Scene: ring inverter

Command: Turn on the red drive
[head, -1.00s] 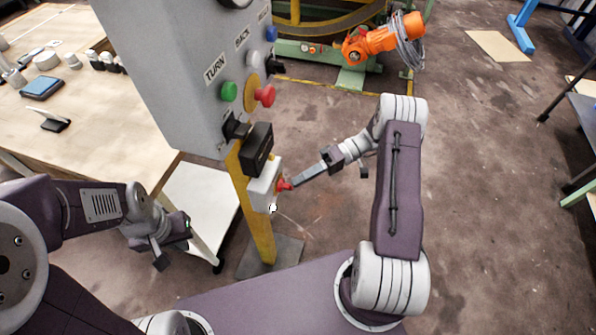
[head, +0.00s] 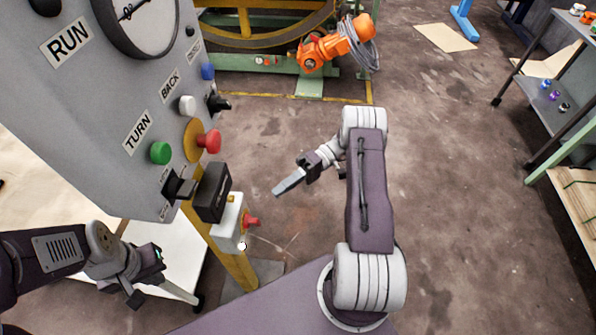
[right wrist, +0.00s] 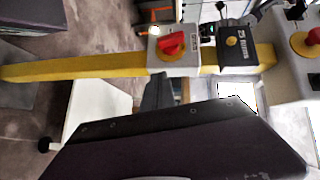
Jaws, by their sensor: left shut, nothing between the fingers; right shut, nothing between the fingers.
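A small white switch box (head: 228,222) with a red rotary knob (head: 251,221) is fixed to the yellow post below the grey control panel (head: 120,110). In the right wrist view the red knob (right wrist: 171,43) faces the camera, its grip lying at a slant on the white box (right wrist: 183,60). My right gripper (head: 277,191) is shut and empty, up and to the right of the knob in the head view, with a gap between them. My left gripper (head: 136,298) is shut and empty, low left beside the post.
A black box (head: 212,192) sits just above the switch box. The panel carries a green button (head: 160,153) and a red mushroom button (head: 209,141). A white-topped table (head: 180,258) stands behind the post. Open floor (head: 440,200) lies to the right.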

